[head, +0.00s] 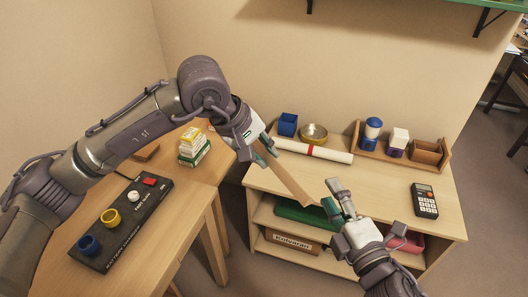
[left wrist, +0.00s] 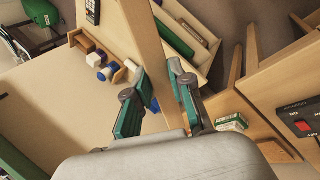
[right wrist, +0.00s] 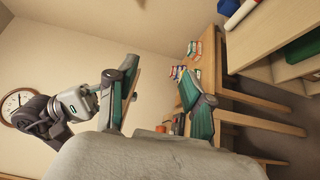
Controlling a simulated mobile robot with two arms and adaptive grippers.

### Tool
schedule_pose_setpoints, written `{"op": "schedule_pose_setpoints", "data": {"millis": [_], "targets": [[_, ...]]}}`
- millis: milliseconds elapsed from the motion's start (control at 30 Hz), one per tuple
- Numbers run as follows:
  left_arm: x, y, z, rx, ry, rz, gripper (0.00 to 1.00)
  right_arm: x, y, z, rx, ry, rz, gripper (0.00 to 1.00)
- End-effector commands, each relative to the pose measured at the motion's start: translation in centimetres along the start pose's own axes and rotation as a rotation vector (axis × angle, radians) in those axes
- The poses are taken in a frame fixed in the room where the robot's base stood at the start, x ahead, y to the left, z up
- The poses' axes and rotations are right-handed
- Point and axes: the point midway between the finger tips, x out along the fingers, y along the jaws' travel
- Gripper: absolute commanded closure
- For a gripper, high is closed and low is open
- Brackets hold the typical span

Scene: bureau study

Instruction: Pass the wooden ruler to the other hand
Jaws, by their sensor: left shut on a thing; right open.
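The ruler slopes down to the right, towards my right gripper. In the left wrist view the ruler (left wrist: 146,45) runs up from between the fingers (left wrist: 158,85). My right gripper (head: 338,203) is open close to the ruler's lower end. In the right wrist view its fingers (right wrist: 158,80) are apart, with a thin brown edge beside the left finger; I cannot tell whether they touch.
The desk at left holds a black control box (head: 122,222) and stacked small boxes (head: 193,148).

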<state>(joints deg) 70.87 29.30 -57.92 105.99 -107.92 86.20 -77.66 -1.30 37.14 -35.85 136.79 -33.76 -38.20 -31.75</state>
Motion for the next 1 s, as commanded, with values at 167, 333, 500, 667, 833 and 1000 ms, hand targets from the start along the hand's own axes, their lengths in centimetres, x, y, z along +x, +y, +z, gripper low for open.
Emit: {"op": "schedule_pose_setpoints", "data": {"millis": [167,333,500,667,833,1000], "targets": [[0.0,0.0,0.0,0.000,0.000,0.000,1.00,-1.1,-1.6,3.1,0.002,-0.144,-0.003,0.49],[0.0,0.0,0.0,0.000,0.000,0.000,1.00,-2.2,-2.9,6.0,0.000,-0.280,-0.004,0.49],[2.5,-1.5,0.0,0.000,-0.001,-0.001,1.00,-2.8,-6.4,7.5,-0.001,-0.349,0.000,0.49],[5.3,-3.1,0.0,0.000,0.000,0.000,1.00,-2.7,-9.6,7.5,-0.002,-0.346,0.000,0.49],[8.2,-4.7,0.0,0.000,0.000,0.000,1.00,-2.7,-12.9,7.5,-0.002,-0.345,0.001,0.49],[11.1,-6.4,0.0,0.000,0.000,0.000,1.00,-2.7,-16.3,7.5,-0.002,-0.345,0.001,0.49]]}}
